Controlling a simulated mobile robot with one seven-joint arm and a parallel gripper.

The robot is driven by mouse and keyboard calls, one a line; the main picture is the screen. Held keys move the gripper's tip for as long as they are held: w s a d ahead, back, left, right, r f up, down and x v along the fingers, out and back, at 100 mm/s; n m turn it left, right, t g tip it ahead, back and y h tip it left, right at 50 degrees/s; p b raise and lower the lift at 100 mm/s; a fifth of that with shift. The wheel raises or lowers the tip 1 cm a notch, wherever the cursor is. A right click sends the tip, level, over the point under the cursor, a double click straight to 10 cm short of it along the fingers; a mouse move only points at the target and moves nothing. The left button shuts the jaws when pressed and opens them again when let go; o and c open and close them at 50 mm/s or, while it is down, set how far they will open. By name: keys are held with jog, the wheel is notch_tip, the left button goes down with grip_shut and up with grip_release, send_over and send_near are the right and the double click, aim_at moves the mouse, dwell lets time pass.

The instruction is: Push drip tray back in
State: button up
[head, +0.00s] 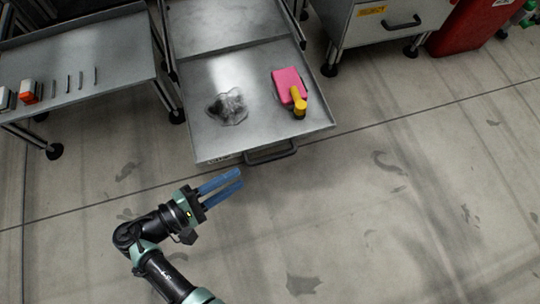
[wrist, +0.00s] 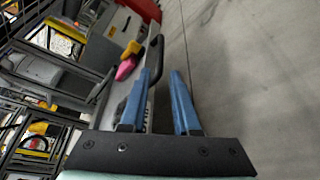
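The metal drip tray (head: 192,122) extends out of its steel frame toward me in the head view.
A metal side table (head: 110,42) with small tools stands at the left. A grey cabinet (head: 375,35) with a handle and a red container (head: 463,28) are at the upper right. Bare concrete floor (head: 400,220) lies open in front and right of the tray.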

aim_at(272, 156)
jog(key=b+x, duration=0.5)
jog(key=x, duration=0.6)
jog(key=shift+f+b, duration=0.2)
jog(key=shift+b, duration=0.15)
jog(key=shift+w+d+r, duration=0.1)
jog(key=shift+w+d, duration=0.25)
jog(key=shift+d, duration=0.05)
grip_shut()
dwell(0.4)
